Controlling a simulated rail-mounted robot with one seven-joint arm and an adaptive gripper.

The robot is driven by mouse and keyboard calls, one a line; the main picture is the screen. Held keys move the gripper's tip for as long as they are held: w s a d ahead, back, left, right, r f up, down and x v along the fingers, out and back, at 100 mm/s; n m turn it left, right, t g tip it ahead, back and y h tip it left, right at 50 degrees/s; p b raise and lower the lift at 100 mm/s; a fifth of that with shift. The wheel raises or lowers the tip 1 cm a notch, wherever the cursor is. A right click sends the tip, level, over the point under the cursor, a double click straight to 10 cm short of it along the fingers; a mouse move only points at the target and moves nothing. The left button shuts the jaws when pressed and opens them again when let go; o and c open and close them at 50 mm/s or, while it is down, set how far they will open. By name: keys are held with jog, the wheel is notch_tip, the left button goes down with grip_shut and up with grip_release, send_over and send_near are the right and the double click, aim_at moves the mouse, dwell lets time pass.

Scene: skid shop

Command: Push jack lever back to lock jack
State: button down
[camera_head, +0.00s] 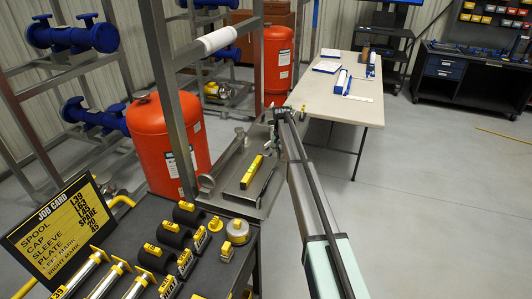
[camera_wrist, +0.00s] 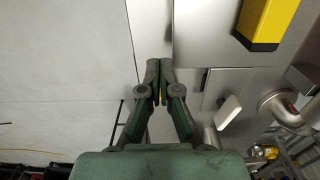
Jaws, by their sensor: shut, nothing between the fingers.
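My gripper (camera_wrist: 159,66) is shut and empty in the wrist view, its two fingertips together over the edge of a grey metal plate (camera_wrist: 212,45). A pale rounded tab (camera_wrist: 229,110) stands to the right of the fingers, apart from them. It may be the jack lever, but I cannot tell for sure. A round metal fitting (camera_wrist: 283,108) lies farther right. In the head view my arm reaches to the far end of the grey skid (camera_head: 228,198); the fingertips are too small there to make out. No jack is clearly identifiable.
A yellow bar (camera_head: 252,172) lies on the skid; a yellow block (camera_wrist: 268,20) shows in the wrist view. Orange tanks (camera_head: 165,140) stand left and behind. A pale table (camera_head: 335,101) is at the back right. The job card (camera_head: 58,228) and labelled parts stand in front.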

dwell(0.4)
jog(key=shift+w+d, duration=0.3)
jog(key=shift+w, duration=0.35)
jog(key=shift+w+d, duration=0.3)
jog(key=shift+w, duration=0.3)
jog(key=shift+w+d, duration=0.1)
jog(key=shift+w, duration=0.05)
jog(key=shift+w+d, duration=0.25)
jog(key=shift+w, duration=0.35)
jog(key=shift+w+d, duration=0.25)
jog(key=shift+w, duration=0.3)
jog(key=shift+r, duration=0.1)
jog(key=shift+s+a+r+p, duration=0.15)
jog(key=shift+r+p, duration=0.1)
jog(key=shift+r, duration=0.9)
jog(key=shift+s+r+p, duration=0.2)
jog(key=shift+r+p, duration=0.1)
jog(key=shift+r, duration=0.85)
jog(key=shift+s+a+r+p, duration=0.15)
jog(key=shift+r+p, duration=0.1)
jog(key=shift+r, duration=0.9)
